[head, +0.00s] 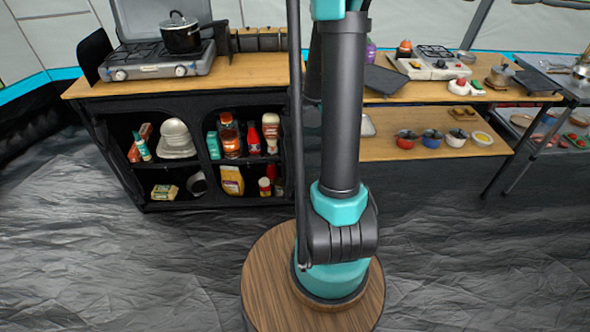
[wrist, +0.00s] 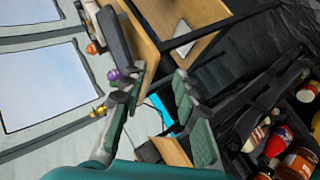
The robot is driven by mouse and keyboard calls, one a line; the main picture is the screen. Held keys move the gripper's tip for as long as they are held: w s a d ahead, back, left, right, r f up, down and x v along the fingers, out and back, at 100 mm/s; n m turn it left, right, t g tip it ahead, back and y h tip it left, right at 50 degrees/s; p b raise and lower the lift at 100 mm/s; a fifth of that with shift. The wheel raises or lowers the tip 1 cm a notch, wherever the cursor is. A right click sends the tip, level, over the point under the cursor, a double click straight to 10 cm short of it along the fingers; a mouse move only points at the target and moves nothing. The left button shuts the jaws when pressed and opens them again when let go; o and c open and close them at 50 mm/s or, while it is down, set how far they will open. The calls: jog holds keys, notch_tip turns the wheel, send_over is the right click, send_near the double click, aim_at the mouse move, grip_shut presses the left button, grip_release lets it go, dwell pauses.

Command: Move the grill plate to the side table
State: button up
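A dark flat plate, which looks like the grill plate (head: 386,80), lies on the wooden counter just right of my arm in the head view. It also shows in the wrist view as a dark slab (wrist: 115,38) at the upper left, beside a purple object. A second dark flat piece (head: 537,82) lies at the right end, by the metal-legged table (head: 574,98); I cannot tell for sure which table is the side table. My gripper (wrist: 160,82) is open, with nothing between its fingers, apart from the plate. It is hidden in the head view.
A gas stove (head: 158,68) with a black pot (head: 181,36) stands on the left counter above shelves of bottles. A small hob (head: 436,65) stands right of the plate. Several small pots sit on the lower wooden shelf (head: 385,150). The floor in front is clear.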

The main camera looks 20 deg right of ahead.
jog(key=s+a+f+y, duration=0.1)
jog(key=s+a+y, duration=0.2)
jog(key=s+a, duration=0.5)
jog(key=s+a+f+m+g+y, duration=0.1)
jog(key=s+a+f+y, duration=0.1)
jog(key=s+a, duration=0.6)
jog(key=s+a+f+g+y, duration=0.1)
jog(key=s+a+y, duration=0.3)
jog(key=s+a, duration=0.4)
jog(key=shift+a+f+y, duration=0.25)
jog(key=shift+f+y, duration=0.15)
jog(key=shift+f, duration=0.35)
jog(key=shift+d, duration=0.15)
